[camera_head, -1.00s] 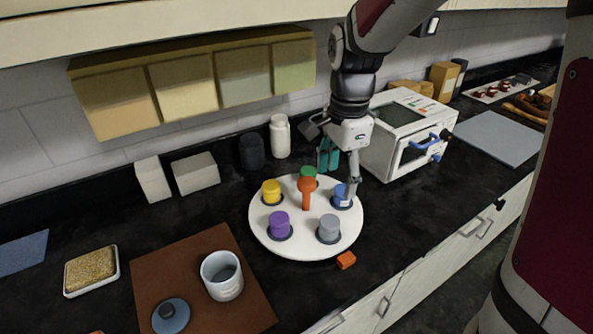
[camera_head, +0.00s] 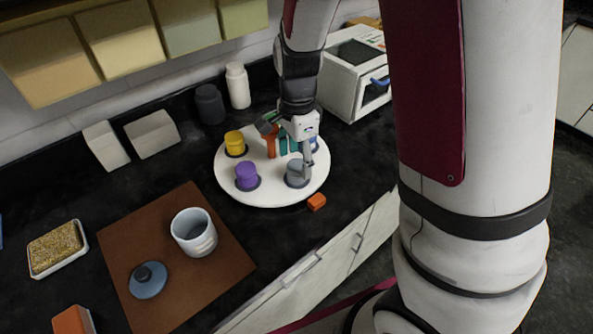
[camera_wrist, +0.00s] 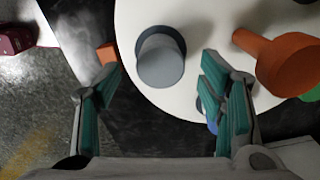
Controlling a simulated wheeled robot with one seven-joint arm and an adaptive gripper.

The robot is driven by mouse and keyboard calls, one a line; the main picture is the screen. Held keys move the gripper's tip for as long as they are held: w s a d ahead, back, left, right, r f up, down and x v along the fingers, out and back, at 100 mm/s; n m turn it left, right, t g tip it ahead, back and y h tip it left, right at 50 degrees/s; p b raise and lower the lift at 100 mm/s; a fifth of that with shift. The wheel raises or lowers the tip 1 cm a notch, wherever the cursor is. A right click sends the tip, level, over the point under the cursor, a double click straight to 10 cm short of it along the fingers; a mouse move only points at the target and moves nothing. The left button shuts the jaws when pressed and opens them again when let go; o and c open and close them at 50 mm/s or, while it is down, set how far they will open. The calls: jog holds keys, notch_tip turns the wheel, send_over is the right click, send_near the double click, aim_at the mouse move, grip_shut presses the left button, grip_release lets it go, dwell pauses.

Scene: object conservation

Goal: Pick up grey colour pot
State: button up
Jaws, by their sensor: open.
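The grey pot (camera_head: 297,172) stands on the front right part of a round white tray (camera_head: 262,199). In the wrist view the grey pot (camera_wrist: 160,58) shows from above, beyond the fingertips and between their lines. My gripper (camera_head: 289,152) is over the tray, just behind and above the grey pot. In the wrist view my gripper (camera_wrist: 162,75) has its teal fingers wide apart with nothing between them. Whether a finger touches the pot cannot be told.
A purple pot (camera_head: 246,175) and a yellow pot (camera_head: 235,142) share the tray. An orange block (camera_head: 316,201) lies beside the tray. A white mug (camera_head: 194,232) stands on a brown board (camera_head: 217,274).

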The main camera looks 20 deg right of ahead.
aim_at(297, 165)
jog(key=shift+f, duration=1.5)
jog(key=shift+c, duration=0.5)
jog(key=c, duration=1.2)
jog(key=shift+r, duration=0.15)
